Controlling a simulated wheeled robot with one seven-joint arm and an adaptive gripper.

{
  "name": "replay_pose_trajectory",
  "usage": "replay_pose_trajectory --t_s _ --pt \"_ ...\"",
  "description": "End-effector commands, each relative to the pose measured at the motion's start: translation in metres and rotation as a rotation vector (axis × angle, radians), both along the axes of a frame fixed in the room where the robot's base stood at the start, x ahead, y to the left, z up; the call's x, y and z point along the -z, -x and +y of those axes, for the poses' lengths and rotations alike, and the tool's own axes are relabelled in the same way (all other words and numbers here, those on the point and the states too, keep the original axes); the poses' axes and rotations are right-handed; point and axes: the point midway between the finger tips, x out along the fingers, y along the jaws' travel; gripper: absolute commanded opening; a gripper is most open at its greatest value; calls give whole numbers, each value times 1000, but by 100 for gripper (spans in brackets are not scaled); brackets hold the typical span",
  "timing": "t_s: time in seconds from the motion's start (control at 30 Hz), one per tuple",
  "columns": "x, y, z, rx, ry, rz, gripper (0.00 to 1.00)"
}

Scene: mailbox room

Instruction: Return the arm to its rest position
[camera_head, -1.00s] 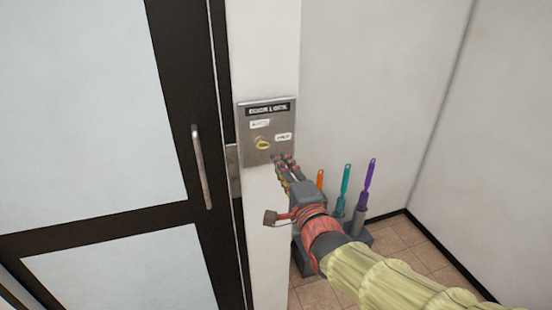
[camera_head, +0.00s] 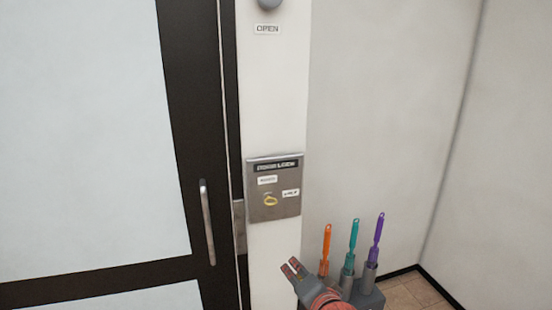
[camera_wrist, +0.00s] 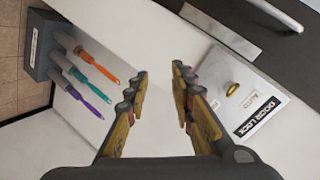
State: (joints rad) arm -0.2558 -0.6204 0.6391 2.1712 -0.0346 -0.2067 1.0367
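My gripper (camera_head: 292,268) is at the lower middle of the head view, below the door lock panel and apart from it. In the wrist view my gripper (camera_wrist: 158,78) is open, with its two fingers spread and nothing between them. The grey door lock panel (camera_head: 287,212) is on the white pillar, with a yellow key or knob (camera_head: 270,201) in its face. The panel also shows at the right of the wrist view (camera_wrist: 222,110), beside the right finger. Most of my arm is out of the head view.
A dark-framed door (camera_head: 190,130) with a metal handle (camera_head: 207,222) stands at left. A grey rack (camera_head: 368,299) holds orange, teal and purple tools close to the right of my gripper. A label reading OPEN (camera_head: 267,29) sits higher on the pillar. Floor shows at lower right.

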Motion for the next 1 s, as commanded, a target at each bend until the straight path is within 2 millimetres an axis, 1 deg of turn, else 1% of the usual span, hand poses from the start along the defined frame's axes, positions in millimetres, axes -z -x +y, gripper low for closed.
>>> replay_pose_trajectory --t_s 0.03,0.13,0.17,0.2,0.27,0.3,0.43,0.5,0.6,0.67,0.8,0.87,1.0 --pt "12 14 -6 -41 115 54 24" --pt "36 49 -23 -144 338 171 24" --pt "41 61 -29 -178 398 206 24" --pt "46 77 -38 -227 474 251 24" --pt "51 103 -51 -300 573 316 24" --pt "53 120 -59 -348 630 356 24" --pt "52 175 -84 -493 766 465 24" --pt "47 202 -95 -550 808 509 24" --pt "34 232 -110 -576 831 547 24" --pt "25 240 -116 -554 824 548 24" --pt "-1 240 -129 -477 820 499 24" --pt "-4 239 -132 -461 817 494 24" --pt "-4 239 -134 -452 814 499 24"
